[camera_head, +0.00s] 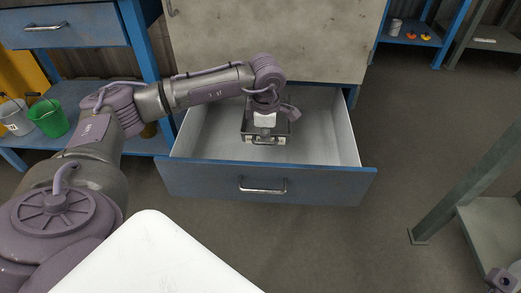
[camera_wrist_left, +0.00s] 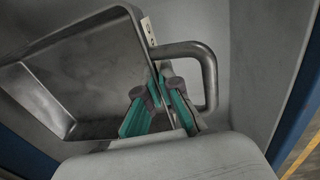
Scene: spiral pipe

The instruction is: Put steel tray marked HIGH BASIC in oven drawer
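The steel tray (camera_head: 248,137) is inside the open drawer (camera_head: 200,176), near its middle, with its handle toward the drawer front. In the left wrist view the tray (camera_wrist_left: 85,75) fills the left side, its handle (camera_wrist_left: 205,65) on the right. A small label (camera_wrist_left: 149,32) sits on its wall, too small to read. My left gripper (camera_head: 265,133) reaches down over the tray. In the left wrist view the green-padded fingers of my left gripper (camera_wrist_left: 160,92) straddle the tray wall beside the handle and look closed on it. Whether the tray rests on the drawer floor is unclear.
A pale cabinet front (camera_head: 270,40) stands behind the drawer. A blue shelf at left holds a green bucket (camera_head: 48,117) and a white bucket (camera_head: 15,116). A metal rack leg (camera_head: 450,195) stands at right. The drawer floor right of the tray is clear.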

